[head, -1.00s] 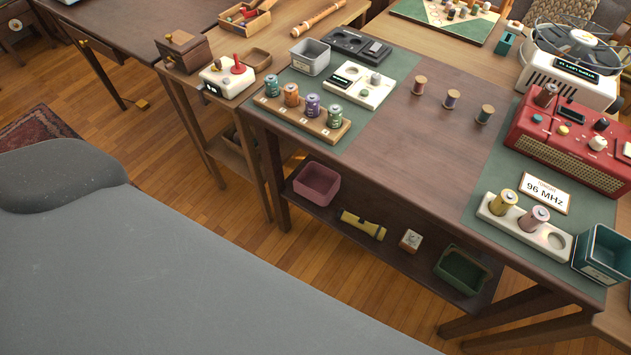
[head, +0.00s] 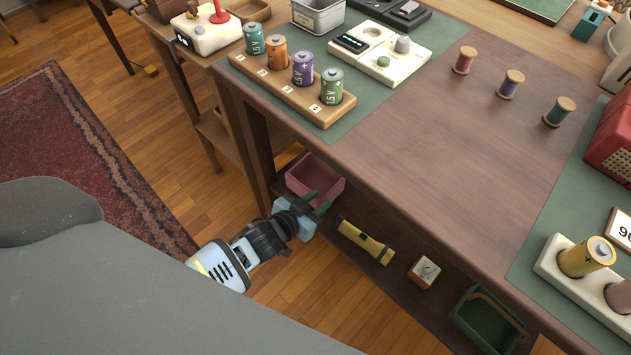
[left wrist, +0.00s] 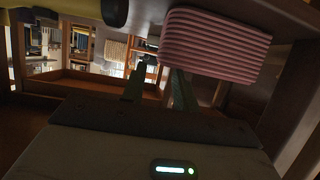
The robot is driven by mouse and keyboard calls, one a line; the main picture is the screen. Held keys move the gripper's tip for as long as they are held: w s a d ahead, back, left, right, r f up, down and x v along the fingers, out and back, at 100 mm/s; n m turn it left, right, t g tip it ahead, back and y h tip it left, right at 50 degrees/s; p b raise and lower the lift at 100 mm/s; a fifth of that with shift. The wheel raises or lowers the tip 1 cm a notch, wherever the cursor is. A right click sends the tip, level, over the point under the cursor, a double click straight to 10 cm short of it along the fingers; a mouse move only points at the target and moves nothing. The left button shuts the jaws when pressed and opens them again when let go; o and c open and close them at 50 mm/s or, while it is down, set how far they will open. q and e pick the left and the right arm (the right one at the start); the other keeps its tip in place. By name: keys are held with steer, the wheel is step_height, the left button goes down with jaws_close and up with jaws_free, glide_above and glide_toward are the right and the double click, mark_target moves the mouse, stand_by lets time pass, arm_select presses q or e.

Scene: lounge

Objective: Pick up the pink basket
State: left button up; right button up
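The pink basket (head: 318,176) sits on the shelf under the dark table, at its left end. It also shows large and ribbed at the upper right of the left wrist view (left wrist: 218,42). My left gripper (head: 316,203) is at the basket's near side, by its right front corner. In the left wrist view its two fingers (left wrist: 156,85) stand apart with nothing seen between them. One finger overlaps the basket's lower edge there; I cannot tell whether it touches. My right gripper is in neither view.
A yellow flashlight (head: 365,241), a small box (head: 424,271) and a green basket (head: 487,322) lie farther right on the same shelf. The dark tabletop (head: 420,135) overhangs the shelf and carries batteries in a wooden holder (head: 290,92) and several spools. A table leg stands left of the basket.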

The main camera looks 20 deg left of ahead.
mark_target(334, 188)
arm_select(q)
steer(key=shift+w, duration=0.1)
steer(key=shift+b+x, duration=0.65)
steer(key=shift+x, duration=0.1)
steer(key=shift+w+d+f, duration=0.1)
steer(key=shift+w+f, duration=0.15)
steer(key=shift+w, duration=0.15)
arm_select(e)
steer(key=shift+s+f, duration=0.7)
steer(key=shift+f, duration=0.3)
